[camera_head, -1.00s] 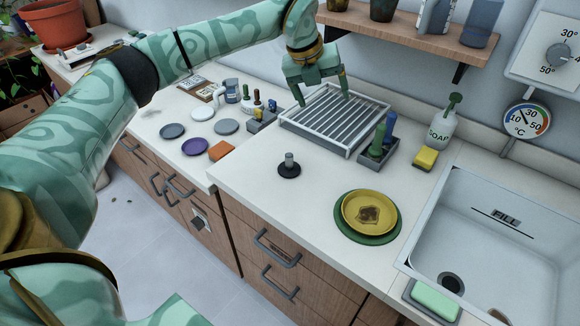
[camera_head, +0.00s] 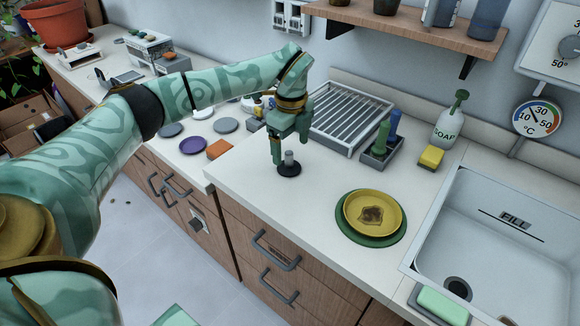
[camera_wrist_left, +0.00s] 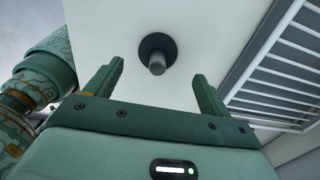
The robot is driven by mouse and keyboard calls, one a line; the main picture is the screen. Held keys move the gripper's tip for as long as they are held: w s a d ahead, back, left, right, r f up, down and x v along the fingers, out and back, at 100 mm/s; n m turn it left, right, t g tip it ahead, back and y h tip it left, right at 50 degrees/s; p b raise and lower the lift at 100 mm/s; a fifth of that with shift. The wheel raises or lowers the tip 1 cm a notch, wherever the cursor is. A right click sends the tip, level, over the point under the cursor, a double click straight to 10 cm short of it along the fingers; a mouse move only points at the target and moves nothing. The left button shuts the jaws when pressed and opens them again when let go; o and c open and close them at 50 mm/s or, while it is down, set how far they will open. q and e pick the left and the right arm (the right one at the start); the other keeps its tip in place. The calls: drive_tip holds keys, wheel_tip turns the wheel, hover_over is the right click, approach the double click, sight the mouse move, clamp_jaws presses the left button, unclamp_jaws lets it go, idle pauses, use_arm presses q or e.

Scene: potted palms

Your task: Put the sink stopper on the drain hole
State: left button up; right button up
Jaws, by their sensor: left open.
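The sink stopper (camera_head: 289,168) is a black disc with a grey upright knob, standing on the white counter left of the yellow plate. In the left wrist view the stopper (camera_wrist_left: 157,52) lies ahead of and between the fingertips. My left gripper (camera_head: 289,150) is open and empty, pointing down just above and around the knob, apart from it as far as I can see; its fingers (camera_wrist_left: 158,78) show spread in the wrist view. The drain hole (camera_head: 457,288) is a dark round opening in the floor of the white sink (camera_head: 500,235). My right gripper is not in view.
A drying rack (camera_head: 350,118) stands behind the gripper, with a brush caddy (camera_head: 380,155) beside it. A yellow plate on a green one (camera_head: 372,232) sits between stopper and sink. A soap bottle (camera_head: 447,130), a sponge (camera_head: 431,157) and green soap (camera_head: 442,305) stand around the sink.

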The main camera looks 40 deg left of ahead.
sight(289, 152)
use_arm(q)
wheel_tip(289, 152, down, 5)
drive_tip(key=shift+s+a+f+b, duration=0.15)
drive_tip(key=shift+f+b, duration=0.05)
drive_tip(key=shift+b, duration=0.85)
drive_tip(key=shift+r, duration=0.1)
drive_tip(key=c, duration=1.2)
drive_tip(key=shift+r, duration=0.1)
